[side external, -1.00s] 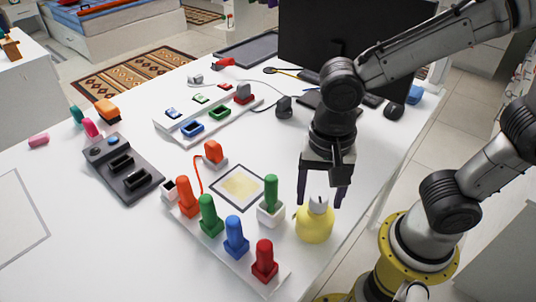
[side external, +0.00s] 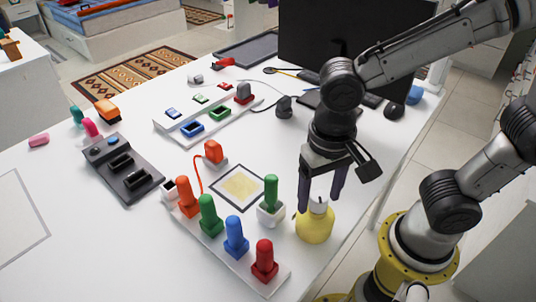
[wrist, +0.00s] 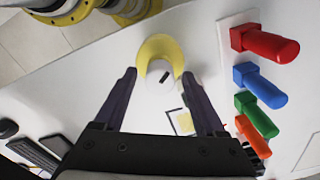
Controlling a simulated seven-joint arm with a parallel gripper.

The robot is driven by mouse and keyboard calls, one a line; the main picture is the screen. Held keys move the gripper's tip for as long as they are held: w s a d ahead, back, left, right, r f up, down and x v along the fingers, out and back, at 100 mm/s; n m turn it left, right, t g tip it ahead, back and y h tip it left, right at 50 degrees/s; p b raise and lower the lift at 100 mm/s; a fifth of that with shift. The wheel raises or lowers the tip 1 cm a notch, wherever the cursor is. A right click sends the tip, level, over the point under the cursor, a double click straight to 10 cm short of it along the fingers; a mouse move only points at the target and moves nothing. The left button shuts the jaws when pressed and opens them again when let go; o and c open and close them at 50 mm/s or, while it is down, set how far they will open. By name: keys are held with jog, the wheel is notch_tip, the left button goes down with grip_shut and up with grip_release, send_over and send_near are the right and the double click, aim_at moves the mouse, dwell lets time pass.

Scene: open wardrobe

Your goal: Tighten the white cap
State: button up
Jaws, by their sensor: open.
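The white cap (side external: 318,200) sits on top of a yellow round bottle (side external: 314,226) that stands upright on the white table. My gripper (side external: 319,206) is above the bottle, pointing down, with one finger on each side of the cap. In the wrist view my gripper (wrist: 159,74) has its two dark fingers spread wide, with gaps between them and the cap.
Left of the bottle is a white rack with orange (side external: 186,196), green (side external: 210,214), blue (side external: 236,236) and red (side external: 264,260) pegs. A green-handled piece in a white holder (side external: 270,212) stands close beside the bottle. A monitor (side external: 350,45) is behind. The table edge is to the right.

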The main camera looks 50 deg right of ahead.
jog(key=n, duration=1.1)
grip_shut()
jog(key=m, duration=0.4)
jog(key=shift+m, duration=0.3)
jog(key=m, duration=0.3)
jog(key=shift+m, duration=0.3)
jog(key=m, duration=0.4)
jog(key=shift+m, duration=0.4)
jog(key=m, duration=0.4)
